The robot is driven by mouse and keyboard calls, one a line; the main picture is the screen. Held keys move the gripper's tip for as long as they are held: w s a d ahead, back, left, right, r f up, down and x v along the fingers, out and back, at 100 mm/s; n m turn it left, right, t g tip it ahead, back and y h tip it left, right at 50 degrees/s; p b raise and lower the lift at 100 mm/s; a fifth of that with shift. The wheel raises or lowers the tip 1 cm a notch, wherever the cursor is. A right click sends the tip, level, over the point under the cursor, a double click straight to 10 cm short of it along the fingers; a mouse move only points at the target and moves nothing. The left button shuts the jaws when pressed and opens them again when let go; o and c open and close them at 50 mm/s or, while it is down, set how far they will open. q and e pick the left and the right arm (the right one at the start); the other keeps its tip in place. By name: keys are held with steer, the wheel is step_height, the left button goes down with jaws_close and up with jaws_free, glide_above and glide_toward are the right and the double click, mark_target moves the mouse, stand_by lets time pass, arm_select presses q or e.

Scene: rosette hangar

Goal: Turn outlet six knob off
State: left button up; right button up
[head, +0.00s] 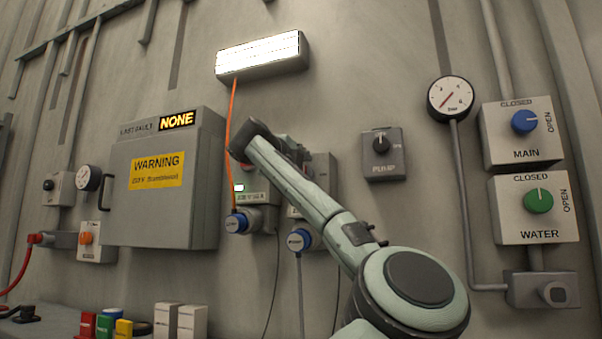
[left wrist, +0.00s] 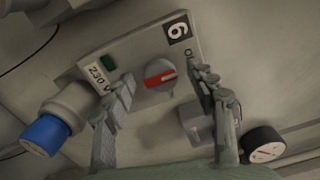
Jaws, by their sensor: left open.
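In the left wrist view, outlet six (left wrist: 135,62) is a grey box with a black "6" label, a "230 V" label and a green indicator. Its grey knob (left wrist: 160,74) carries a red bar lying nearly level in the picture. A blue-capped socket (left wrist: 48,132) sits at the box's lower left end. My left gripper (left wrist: 160,77) is open, one finger on each side of the knob. I cannot tell whether the fingers touch it. In the head view, my arm covers much of outlet six (head: 324,170); its knob and the gripper's fingertips are not clear there. My right gripper is not in view.
The pump switch (head: 384,156) and a round gauge (head: 450,99) are to the right of outlet six. Main (head: 522,134) and water (head: 535,210) knob boxes are farther right. Another outlet (head: 256,192) and a grey warning cabinet (head: 202,190) are to the left. An orange cable (head: 229,130) hangs there.

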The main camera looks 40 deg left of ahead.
arm_select(q)
steer(key=v, duration=1.2)
steer(key=shift+f, duration=0.1)
